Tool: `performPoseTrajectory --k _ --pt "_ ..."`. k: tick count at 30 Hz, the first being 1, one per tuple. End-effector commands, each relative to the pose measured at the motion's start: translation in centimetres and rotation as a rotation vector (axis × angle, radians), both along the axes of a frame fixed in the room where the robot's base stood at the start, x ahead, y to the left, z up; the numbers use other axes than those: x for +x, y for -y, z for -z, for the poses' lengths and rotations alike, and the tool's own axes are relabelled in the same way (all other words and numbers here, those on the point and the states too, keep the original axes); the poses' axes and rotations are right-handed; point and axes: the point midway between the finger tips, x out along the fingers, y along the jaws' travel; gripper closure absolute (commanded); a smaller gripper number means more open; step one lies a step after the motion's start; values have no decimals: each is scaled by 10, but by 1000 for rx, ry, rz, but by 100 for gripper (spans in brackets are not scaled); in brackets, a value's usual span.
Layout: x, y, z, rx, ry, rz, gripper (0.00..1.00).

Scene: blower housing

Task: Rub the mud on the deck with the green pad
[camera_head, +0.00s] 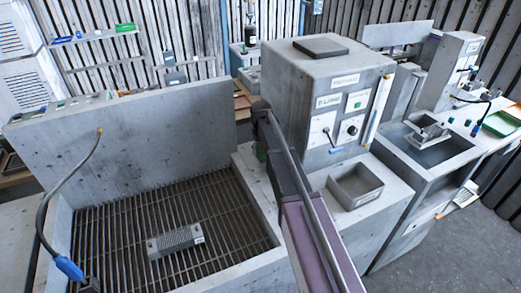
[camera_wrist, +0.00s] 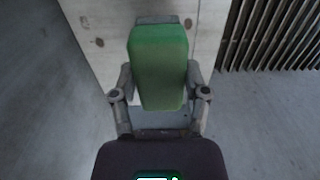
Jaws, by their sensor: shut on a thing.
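The green pad (camera_wrist: 158,65) fills the middle of the wrist view. My gripper (camera_wrist: 159,82) is shut on it, with one finger at each side. The pad's far end points away from the gripper, over or near a pale concrete surface (camera_wrist: 105,40); whether it touches cannot be told. I cannot make out any mud, or tell for sure which surface is the deck.
A concrete cabinet (camera_head: 335,90) with labels stands close right of my arm. A square grey tray (camera_head: 355,185) sits before it. A hose (camera_head: 65,180) hangs at left.

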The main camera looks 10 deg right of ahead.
Motion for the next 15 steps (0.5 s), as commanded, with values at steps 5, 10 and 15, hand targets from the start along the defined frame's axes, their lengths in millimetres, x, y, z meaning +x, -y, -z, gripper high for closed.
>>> performPoseTrajectory --k 5,10,15 --pt "0 0 -2 0 0 0 79" --pt "0 0 -13 0 0 0 79" --pt "0 0 -25 0 0 0 79"
